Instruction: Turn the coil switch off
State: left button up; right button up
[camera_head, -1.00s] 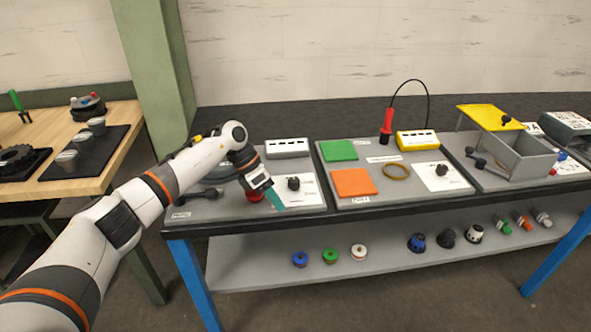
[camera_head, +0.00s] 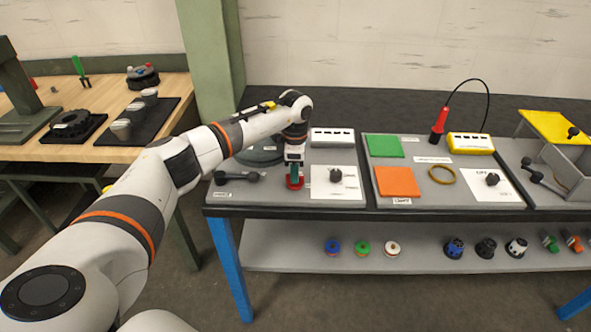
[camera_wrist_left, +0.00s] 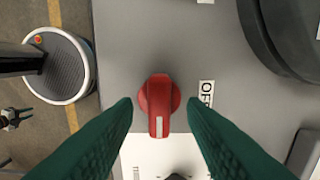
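A red rotary knob (camera_wrist_left: 157,97) with a pointer handle sits on the grey panel in the left wrist view. Its handle points toward the bottom of that view, and a label reading OFF (camera_wrist_left: 206,93) lies to its right. My left gripper (camera_wrist_left: 159,104) is open, with one green finger on each side of the knob and a gap to each. In the head view the red knob (camera_head: 299,184) is partly hidden by my left gripper (camera_head: 294,178), which points down over it. My right gripper is not in view.
A black knob (camera_head: 336,174) on a white sheet stands just right of the gripper. A black lever (camera_head: 236,177) lies to its left, and a white block (camera_head: 332,138) stands behind. Green (camera_head: 386,146) and orange (camera_head: 398,181) pads lie further right.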

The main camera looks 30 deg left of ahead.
pick_arm(q)
jog(key=shift+f, duration=0.75)
grip_shut()
